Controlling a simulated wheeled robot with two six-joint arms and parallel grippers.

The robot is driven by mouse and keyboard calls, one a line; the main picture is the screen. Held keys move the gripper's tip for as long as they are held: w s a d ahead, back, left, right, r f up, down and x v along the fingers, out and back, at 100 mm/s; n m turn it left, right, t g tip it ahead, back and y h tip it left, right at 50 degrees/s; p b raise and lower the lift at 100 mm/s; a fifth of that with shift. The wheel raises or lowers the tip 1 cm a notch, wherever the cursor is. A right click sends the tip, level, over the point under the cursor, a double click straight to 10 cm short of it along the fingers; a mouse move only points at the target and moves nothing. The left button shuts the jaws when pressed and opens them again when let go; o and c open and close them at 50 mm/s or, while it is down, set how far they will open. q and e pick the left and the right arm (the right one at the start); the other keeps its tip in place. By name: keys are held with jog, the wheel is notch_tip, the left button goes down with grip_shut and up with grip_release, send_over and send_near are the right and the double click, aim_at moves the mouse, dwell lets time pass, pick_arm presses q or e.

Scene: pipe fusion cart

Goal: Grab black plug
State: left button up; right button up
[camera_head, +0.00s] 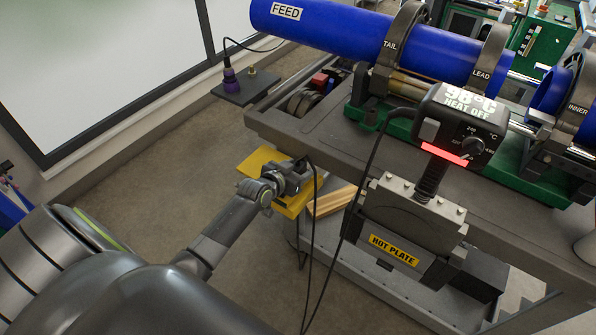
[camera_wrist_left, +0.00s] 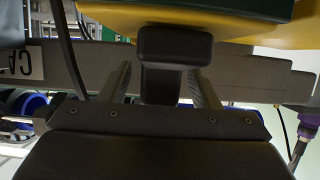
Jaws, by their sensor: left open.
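A black blocky piece (camera_wrist_left: 175,45), which looks like the black plug, shows in the left wrist view. It lies between the two fingers of my left gripper (camera_wrist_left: 160,72), with clear gaps on both sides. In the head view my left gripper (camera_head: 294,175) reaches to the near left edge of the cart, above a yellow piece (camera_head: 262,160). I cannot make out the plug there; the gripper and cart edge likely hide it. A black cable (camera_head: 316,200) runs down beside the gripper. My right gripper is not in view.
The grey cart top (camera_head: 300,132) is close above the gripper. The hot plate unit (camera_head: 410,215) and its hanging cable stand to the right. A purple connector (camera_head: 230,80) sits on a side plate at upper left. The floor (camera_head: 175,165) left of the cart is clear.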

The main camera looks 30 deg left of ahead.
pick_arm(q)
jog(key=c, duration=1.1)
